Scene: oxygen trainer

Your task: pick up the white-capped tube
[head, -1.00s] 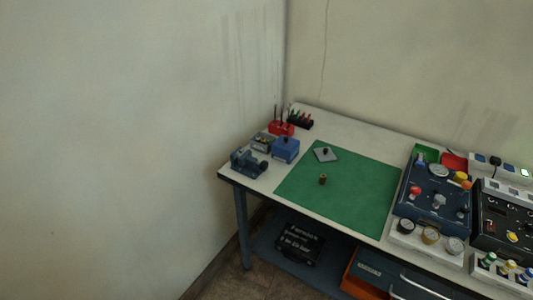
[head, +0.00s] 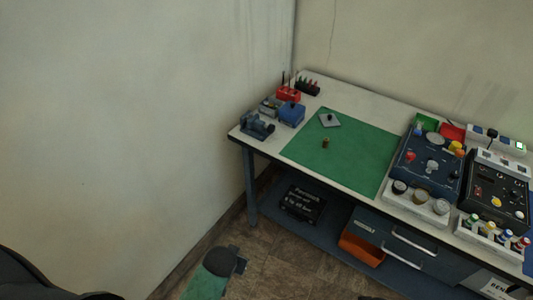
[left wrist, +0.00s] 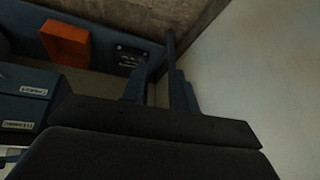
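In the head view, a white rack (head: 484,240) at the bench's front right holds several small tubes with coloured caps. They are too small for me to tell which cap, if any, is white. A small brownish upright piece (head: 325,143) stands on the green mat (head: 350,165); its cap is unclear. In the left wrist view my left gripper (left wrist: 160,90) shows two dark fingers apart with nothing between them. It is away from the bench top and faces the under-bench area. My right gripper is in neither current view.
Blue and black panels (head: 428,165) fill the bench's right. A vise (head: 257,126), blue box (head: 291,114) and red holder (head: 289,94) stand at the left corner. Below are a black case (head: 303,204) and orange bin (head: 362,248). A green, dark-topped object (head: 212,275) shows low.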

